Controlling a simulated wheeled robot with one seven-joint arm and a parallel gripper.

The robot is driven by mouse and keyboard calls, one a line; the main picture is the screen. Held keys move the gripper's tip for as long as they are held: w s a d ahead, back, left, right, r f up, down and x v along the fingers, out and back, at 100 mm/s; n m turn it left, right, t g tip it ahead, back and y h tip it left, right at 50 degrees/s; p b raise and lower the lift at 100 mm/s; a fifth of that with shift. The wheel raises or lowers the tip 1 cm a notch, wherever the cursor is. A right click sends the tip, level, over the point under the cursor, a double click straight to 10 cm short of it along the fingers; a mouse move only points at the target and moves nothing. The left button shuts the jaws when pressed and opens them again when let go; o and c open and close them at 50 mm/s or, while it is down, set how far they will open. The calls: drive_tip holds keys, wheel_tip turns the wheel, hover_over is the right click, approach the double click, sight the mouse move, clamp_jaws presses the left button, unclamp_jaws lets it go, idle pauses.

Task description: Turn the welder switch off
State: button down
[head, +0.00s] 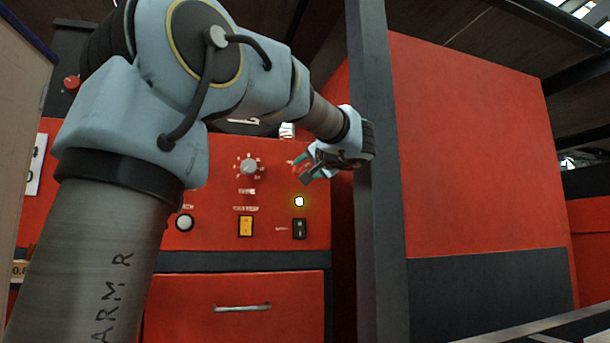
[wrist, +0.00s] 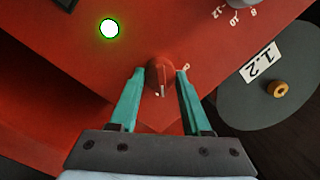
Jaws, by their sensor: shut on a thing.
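The welder is a red cabinet (head: 180,278) with a control panel. In the wrist view a red rotary switch (wrist: 159,88) with a white pointer mark sits between the teal fingers of my gripper (wrist: 160,74). The fingers are shut on its two sides, and the pointer mark lies towards my palm. A small white mark shows beside the right fingertip. In the head view my gripper (head: 306,170) is at the upper right of the panel and mostly hides the switch. A lamp (head: 299,201) below it is lit; it glows green in the wrist view (wrist: 109,28).
A grey dial (head: 249,167) is left of my gripper. Below are a yellow rocker (head: 245,226), a black rocker (head: 299,229) and a round white button (head: 184,222). A dark upright post (head: 378,200) stands close right of my wrist. A grey disc labelled 1.2 (wrist: 262,62) is beside the panel.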

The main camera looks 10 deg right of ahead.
drive_tip(key=n+b, duration=0.5)
drive_tip(key=b, duration=0.2)
drive_tip(key=n+h+b, duration=0.1)
drive_tip(key=n+b, duration=0.5)
drive_tip(key=b, duration=0.1)
drive_tip(key=shift+n+g, duration=0.3)
drive_tip(key=n+h+b, duration=0.1)
drive_tip(key=n+b, duration=0.1)
drive_tip(key=n, duration=0.2)
drive_tip(key=shift+a+r, duration=0.1)
drive_tip(key=shift+n, duration=0.3)
drive_tip(key=shift+c, duration=1.8)
unclamp_jaws()
